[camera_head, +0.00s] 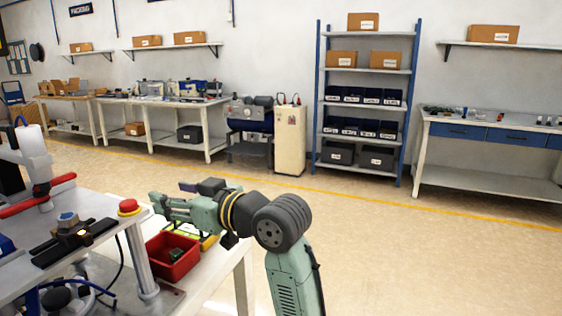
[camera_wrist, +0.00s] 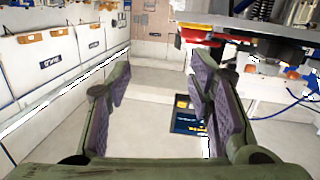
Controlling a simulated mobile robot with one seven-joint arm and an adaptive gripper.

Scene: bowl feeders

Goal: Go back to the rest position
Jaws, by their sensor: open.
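My gripper (camera_head: 172,203) is at the end of my green arm, stretched to the left above the corner of the workbench, over a red bin (camera_head: 160,268). In the wrist view my gripper (camera_wrist: 160,76) has its two purple-padded fingers spread wide, with nothing held between them. The red bin holds a small dark green part (camera_head: 176,254).
A blue shelf rack (camera_head: 364,100) and a side table (camera_head: 490,160) stand far back. The floor to the right is open.

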